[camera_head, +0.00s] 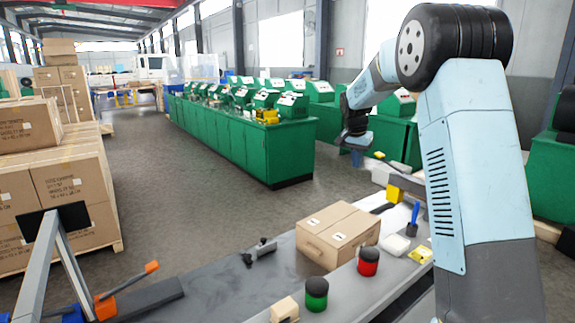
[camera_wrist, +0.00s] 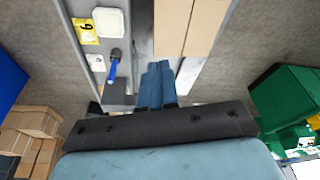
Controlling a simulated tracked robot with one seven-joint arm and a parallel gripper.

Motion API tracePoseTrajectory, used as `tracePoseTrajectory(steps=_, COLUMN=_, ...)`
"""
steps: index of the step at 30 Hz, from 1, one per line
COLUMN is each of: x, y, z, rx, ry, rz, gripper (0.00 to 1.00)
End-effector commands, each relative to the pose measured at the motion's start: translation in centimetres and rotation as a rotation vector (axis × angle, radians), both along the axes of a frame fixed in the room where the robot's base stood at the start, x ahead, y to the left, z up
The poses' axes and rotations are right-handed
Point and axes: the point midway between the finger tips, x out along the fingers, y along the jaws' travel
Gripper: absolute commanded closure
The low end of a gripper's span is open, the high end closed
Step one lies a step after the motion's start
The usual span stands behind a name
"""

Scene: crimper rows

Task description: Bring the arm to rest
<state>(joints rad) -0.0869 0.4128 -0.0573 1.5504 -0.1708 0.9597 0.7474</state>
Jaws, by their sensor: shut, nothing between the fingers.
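My arm rises at the right of the head view, bent at its upper joint, and its far end hangs down. My gripper (camera_head: 354,145) is dark and small there, in the air beyond the bench. In the wrist view its two blue fingers (camera_wrist: 157,84) lie side by side, shut and empty. The workbench (camera_head: 220,292) runs below, with a cardboard box (camera_head: 338,236) on it. The box also shows in the wrist view (camera_wrist: 190,25). No object touches the fingers.
The bench holds a red-and-black cylinder (camera_head: 368,262), a green-and-black cylinder (camera_head: 316,294), a blue-handled tool in a black holder (camera_head: 413,221), and a yellow card (camera_head: 421,254). Green cabinets (camera_head: 240,145) with machines stand behind. Stacked cartons (camera_head: 60,180) are at left. Floor between is clear.

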Motion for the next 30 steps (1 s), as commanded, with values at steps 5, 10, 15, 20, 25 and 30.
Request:
tracePoseTrajectory(steps=5, x=-5.0, y=-0.4, z=4.0, rx=0.007, ry=-0.021, rz=0.064, gripper=1.0)
tracePoseTrajectory(steps=10, x=-9.9, y=-0.7, z=6.8, rx=0.012, ry=-0.038, rz=0.128, gripper=1.0)
tracePoseTrajectory(steps=15, x=-15.0, y=-0.9, z=9.0, rx=0.013, ry=-0.057, rz=0.193, gripper=1.0)
tracePoseTrajectory(steps=20, x=-19.9, y=-0.9, z=10.4, rx=0.01, ry=-0.078, rz=0.254, gripper=1.0)
tracePoseTrajectory(steps=25, x=-25.2, y=-1.0, z=11.3, rx=0.004, ry=-0.098, rz=0.319, gripper=1.0)
tracePoseTrajectory(steps=30, x=-30.3, y=-1.0, z=11.4, rx=-0.006, ry=-0.12, rz=0.383, gripper=1.0)
